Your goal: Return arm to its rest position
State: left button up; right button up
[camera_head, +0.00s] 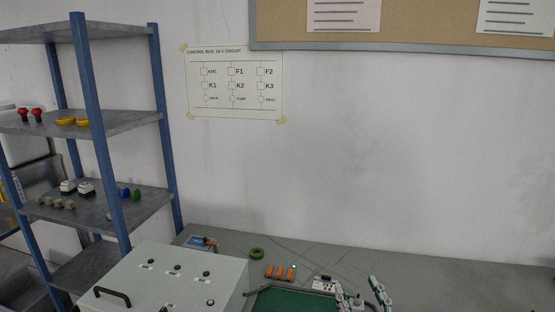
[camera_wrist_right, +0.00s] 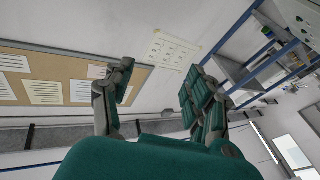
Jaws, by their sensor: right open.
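My right gripper (camera_head: 364,294) shows at the bottom edge of the head view, right of the grey control box. The rest of that arm is cut off by the lower edge. My left gripper is in neither view.
The grey control box (camera_head: 165,282) with a black handle stands at lower left. A blue-post shelf (camera_head: 90,120) holds small parts. On the grey bench (camera_head: 440,284) lie green tape (camera_head: 257,253) and orange parts (camera_head: 280,272). The bench's right side looks clear.

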jog(key=s+d+f+m+g+h, duration=0.2)
jog(key=s+d+f+g+h, duration=0.15)
jog(key=f, duration=0.35)
jog(key=s+d+f+m+g+h, duration=0.3)
jog(key=s+d+f+g, duration=0.15)
jog(key=f, duration=0.25)
jog(key=s+a+f+n+g+y, duration=0.15)
jog(key=s+f+g, duration=0.25)
jog(key=s, duration=0.5)
jog(key=s+a+f+n+g+y, duration=0.15)
jog(key=s+f+g, duration=0.3)
jog(key=s, duration=0.45)
notch_tip(320, 180, down, 30)
jog(key=s+g+b, duration=0.1)
jog(key=s+b, duration=0.1)
jog(key=s+d+f+g+b, duration=0.1)
jog(key=s+d+f+b, duration=0.1)
jog(key=s+f, duration=1.4)
jog(key=shift+s+d+f+h, duration=0.2)
jog(key=shift+s+f+h, duration=0.2)
jog(key=shift+f, duration=0.15)
